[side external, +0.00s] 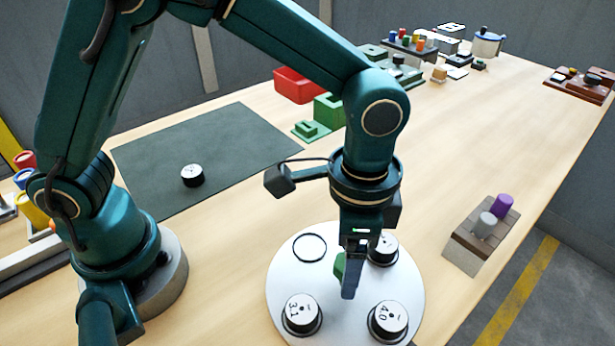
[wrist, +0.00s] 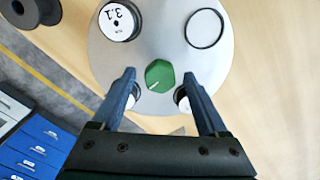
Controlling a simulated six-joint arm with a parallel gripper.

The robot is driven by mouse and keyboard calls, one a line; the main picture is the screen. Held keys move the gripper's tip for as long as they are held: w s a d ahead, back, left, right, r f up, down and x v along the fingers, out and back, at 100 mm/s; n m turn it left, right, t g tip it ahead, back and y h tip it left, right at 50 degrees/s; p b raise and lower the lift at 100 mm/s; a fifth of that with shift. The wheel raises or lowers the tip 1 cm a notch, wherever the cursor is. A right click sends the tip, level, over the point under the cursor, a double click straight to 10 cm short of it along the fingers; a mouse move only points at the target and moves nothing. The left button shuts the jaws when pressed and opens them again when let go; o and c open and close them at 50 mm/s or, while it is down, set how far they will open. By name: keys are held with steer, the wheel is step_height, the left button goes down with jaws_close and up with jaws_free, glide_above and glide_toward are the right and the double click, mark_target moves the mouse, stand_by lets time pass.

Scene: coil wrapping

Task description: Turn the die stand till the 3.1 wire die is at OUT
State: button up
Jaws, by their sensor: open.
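The die stand is a pale round disc (side external: 343,235) that also fills the middle of the wrist view (wrist: 215,75). It carries three white-topped dies and an empty ring seat (side external: 310,247). The 3.1 die (side external: 302,312) sits at the disc's near left; it also shows in the wrist view (wrist: 118,20). The 4.0 die (side external: 388,320) is at the near right. A third die (side external: 383,248) is partly behind my gripper. A green knob (wrist: 160,76) is at the disc's centre. My open gripper (wrist: 160,73) has a finger on each side of it, with gaps; contact is not visible. I cannot make out an OUT mark.
Another die (side external: 192,175) lies on the dark mat (side external: 240,135). A block with purple and grey cylinders (side external: 480,238) stands to the right of the disc. Red (side external: 298,85) and green bins stand behind. The table between the disc and that block is clear.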

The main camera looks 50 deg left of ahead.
jaws_close()
stand_by(1.4)
